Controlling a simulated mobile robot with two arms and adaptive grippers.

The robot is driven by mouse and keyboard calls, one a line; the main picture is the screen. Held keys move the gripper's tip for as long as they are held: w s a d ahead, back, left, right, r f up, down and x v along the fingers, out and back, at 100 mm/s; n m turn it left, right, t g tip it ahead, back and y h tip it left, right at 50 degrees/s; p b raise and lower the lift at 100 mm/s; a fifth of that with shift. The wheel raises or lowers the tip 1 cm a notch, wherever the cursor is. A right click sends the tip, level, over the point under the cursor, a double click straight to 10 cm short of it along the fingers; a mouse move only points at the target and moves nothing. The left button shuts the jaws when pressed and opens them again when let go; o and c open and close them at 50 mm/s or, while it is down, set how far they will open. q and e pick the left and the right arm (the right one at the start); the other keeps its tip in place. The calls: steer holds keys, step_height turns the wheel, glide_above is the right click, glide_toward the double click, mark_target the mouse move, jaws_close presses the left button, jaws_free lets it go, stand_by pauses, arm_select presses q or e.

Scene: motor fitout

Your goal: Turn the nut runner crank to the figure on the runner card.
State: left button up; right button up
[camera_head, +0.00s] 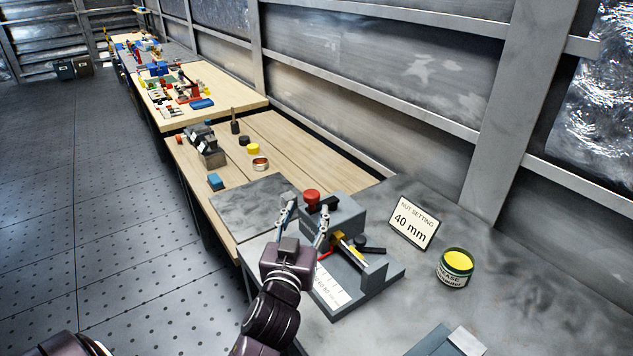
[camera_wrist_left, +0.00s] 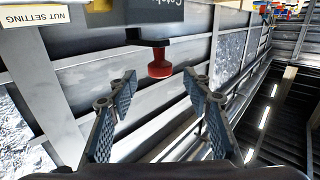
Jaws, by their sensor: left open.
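The nut runner (camera_head: 340,217) is a blue-grey block on a base with a white millimetre scale (camera_head: 332,287). It has a red knob (camera_head: 312,197) on top, a yellow part, a red pointer and a black crank-like handle (camera_head: 370,250). The scale reading is too small to tell. The runner card (camera_head: 413,225) reads "NUT SETTING 40 mm". My left gripper (camera_head: 304,220) is open and empty beside the block's left side. In the left wrist view the red knob (camera_wrist_left: 159,65) shows beyond and between the open fingers (camera_wrist_left: 160,92), apparently apart from them. My right gripper is out of view.
A tin with a yellow top (camera_head: 455,267) stands right of the card. A blue-grey item (camera_head: 445,342) lies at the front right edge. Further benches with small parts run back along the wall. A bare grey mat (camera_head: 252,207) lies left of the runner.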

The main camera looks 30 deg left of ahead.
mark_target(310, 199)
arm_select(q)
steer(key=shift+w+a+r, duration=0.15)
steer(key=shift+w+a, duration=0.1)
steer(key=shift+w, duration=0.35)
steer(key=shift+w+a+r+p, duration=0.1)
steer(key=shift+w+r+p, duration=0.15)
steer(key=shift+p, duration=0.15)
steer(key=shift+w+a+r+p, duration=0.25)
steer(key=shift+w+r+p, duration=0.15)
steer(key=shift+w, duration=0.25)
steer(key=x, duration=0.2)
steer(key=shift+w+a+f, duration=0.15)
steer(key=shift+w+f, duration=0.15)
steer(key=shift+f, duration=0.05)
steer(key=shift+w+a, duration=0.15)
steer(key=shift+w, duration=0.15)
steer(key=shift+c, duration=0.4)
steer(key=shift+f, duration=0.1)
steer(key=c, duration=1)
jaws_close()
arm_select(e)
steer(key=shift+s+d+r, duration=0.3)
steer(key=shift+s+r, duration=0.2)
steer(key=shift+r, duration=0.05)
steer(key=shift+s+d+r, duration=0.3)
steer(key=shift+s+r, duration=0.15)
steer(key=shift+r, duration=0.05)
